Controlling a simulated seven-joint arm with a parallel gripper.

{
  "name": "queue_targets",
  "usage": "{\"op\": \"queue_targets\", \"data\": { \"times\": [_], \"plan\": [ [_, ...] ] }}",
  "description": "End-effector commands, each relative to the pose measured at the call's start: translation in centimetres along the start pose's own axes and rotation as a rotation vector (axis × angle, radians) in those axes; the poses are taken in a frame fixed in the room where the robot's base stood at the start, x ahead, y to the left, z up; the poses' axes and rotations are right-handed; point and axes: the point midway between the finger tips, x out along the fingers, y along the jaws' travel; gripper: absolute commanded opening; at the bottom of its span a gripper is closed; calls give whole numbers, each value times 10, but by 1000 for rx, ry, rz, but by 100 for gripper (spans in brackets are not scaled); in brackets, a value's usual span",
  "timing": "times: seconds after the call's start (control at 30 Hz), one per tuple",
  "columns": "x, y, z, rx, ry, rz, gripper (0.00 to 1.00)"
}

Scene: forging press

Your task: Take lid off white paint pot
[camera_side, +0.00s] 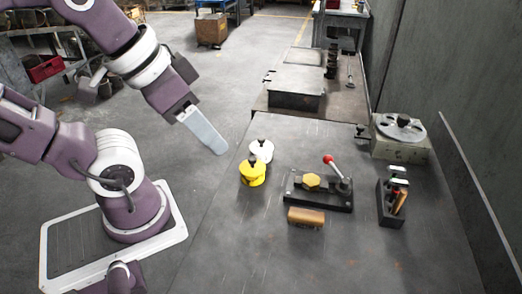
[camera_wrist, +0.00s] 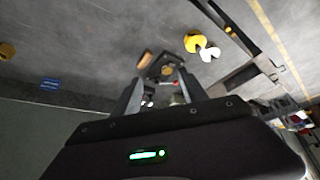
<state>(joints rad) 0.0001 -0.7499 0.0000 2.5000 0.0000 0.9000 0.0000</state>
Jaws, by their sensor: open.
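The white paint pot (camera_side: 261,151) stands upright on the grey work table, with its lid on and a dark knob on top. The yellow paint pot (camera_side: 252,173) stands just in front of it, also lidded with a dark knob. In the wrist view the white pot (camera_wrist: 209,54) lies beside the yellow pot (camera_wrist: 195,42), both beyond the fingers. My gripper (camera_side: 222,150) is in the air to the left of the white pot, apart from it. In the wrist view my gripper (camera_wrist: 163,84) has its two fingers spread, with nothing held between them.
To the right of the pots is a black fixture (camera_side: 320,194) with a yellow hexagonal piece and a red-knobbed lever. A brown block (camera_side: 306,217) lies in front of it. A black tool holder (camera_side: 389,204) and a round-topped device (camera_side: 400,137) stand farther right. The table's front is clear.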

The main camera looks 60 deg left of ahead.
Motion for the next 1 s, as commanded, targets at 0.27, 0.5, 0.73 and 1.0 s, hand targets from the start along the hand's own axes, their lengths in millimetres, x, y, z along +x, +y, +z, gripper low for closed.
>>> {"op": "queue_targets", "data": {
  "times": [0.27, 0.5, 0.73, 1.0],
  "plan": [
    [0, 0, 0, 0, 0, 0, 51],
    [0, 0, 0, 0, 0, 0, 78],
    [0, 0, 0, 0, 0, 0, 84],
    [26, -23, -54, 288, -136, -32, 84]
  ]
}}
